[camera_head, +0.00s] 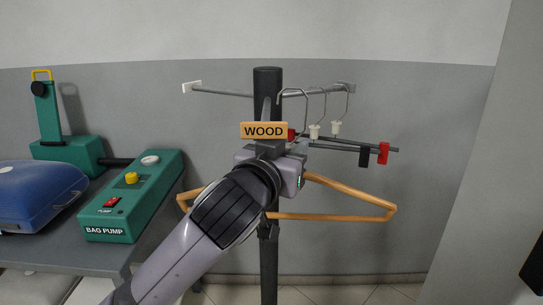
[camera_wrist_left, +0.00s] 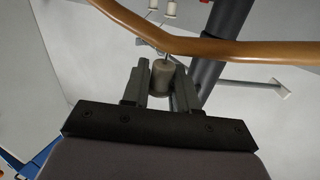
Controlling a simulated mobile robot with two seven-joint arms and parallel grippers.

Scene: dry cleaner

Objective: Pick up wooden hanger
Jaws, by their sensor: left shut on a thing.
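The wooden hanger (camera_head: 330,217) is in front of the dark post in the head view, its light-brown shoulders and lower bar showing on both sides of my arm. My left gripper (camera_head: 282,160) covers its middle. In the left wrist view, the curved wooden hanger (camera_wrist_left: 225,50) crosses just beyond the fingers. My left gripper (camera_wrist_left: 162,82) is shut on the hanger's pale round collar (camera_wrist_left: 162,76). Whether its metal hook still touches a rail is hidden. A "WOOD" sign (camera_head: 264,131) is on the rack. My right gripper is not in view.
The rack's dark post (camera_head: 268,82) carries thin rails; other metal hooks with white collars (camera_head: 336,127) hang at right. Red and black clips (camera_head: 383,153) sit on a lower rail. A green bag pump (camera_head: 130,195) and blue bag (camera_head: 40,195) are on the left table.

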